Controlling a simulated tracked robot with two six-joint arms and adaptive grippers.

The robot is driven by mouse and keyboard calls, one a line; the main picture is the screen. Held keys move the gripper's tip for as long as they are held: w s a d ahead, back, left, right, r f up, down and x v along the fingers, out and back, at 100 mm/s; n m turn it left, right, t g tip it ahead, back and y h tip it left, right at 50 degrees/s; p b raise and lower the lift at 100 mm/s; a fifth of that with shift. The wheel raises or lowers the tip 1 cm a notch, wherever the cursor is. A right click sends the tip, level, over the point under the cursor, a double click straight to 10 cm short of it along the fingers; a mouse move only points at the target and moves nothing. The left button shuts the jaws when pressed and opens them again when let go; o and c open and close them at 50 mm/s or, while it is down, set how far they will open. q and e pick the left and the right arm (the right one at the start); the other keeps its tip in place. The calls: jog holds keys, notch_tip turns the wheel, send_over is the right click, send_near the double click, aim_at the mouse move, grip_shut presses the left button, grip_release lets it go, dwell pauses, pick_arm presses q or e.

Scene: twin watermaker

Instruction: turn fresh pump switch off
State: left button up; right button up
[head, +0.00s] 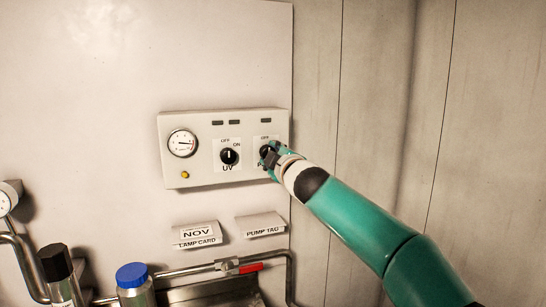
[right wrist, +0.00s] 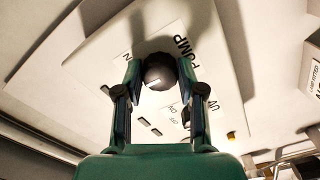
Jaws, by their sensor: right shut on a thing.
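The pump switch (right wrist: 159,72) is a round dark knob on a white plate marked PUMP in the right wrist view. A short pale mark shows on its face, but I cannot tell for sure which label it points to. In the head view the switch is mostly hidden behind my right gripper (head: 269,155), at the right end of the control panel (head: 203,178). In the right wrist view my right gripper (right wrist: 159,82) has one finger on each side of the knob and is shut on it. My left gripper is in neither view.
Left of the pump switch are the UV knob (head: 229,157), a round gauge (head: 182,143) and a yellow button (head: 185,175). Below the panel are a lamp card (head: 196,235), a pump tag (head: 260,226), and a pipe with a red valve handle (head: 249,268).

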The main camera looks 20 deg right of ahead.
jog(key=shift+a+f, duration=0.15)
jog(key=shift+f, duration=0.05)
jog(key=o, duration=1.1)
jog(key=shift+r, duration=0.1)
jog(key=shift+o, duration=0.2)
jog(key=shift+s, duration=0.1)
jog(key=s, duration=0.7)
jog(key=shift+s+d, duration=0.15)
jog(key=shift+d, duration=0.05)
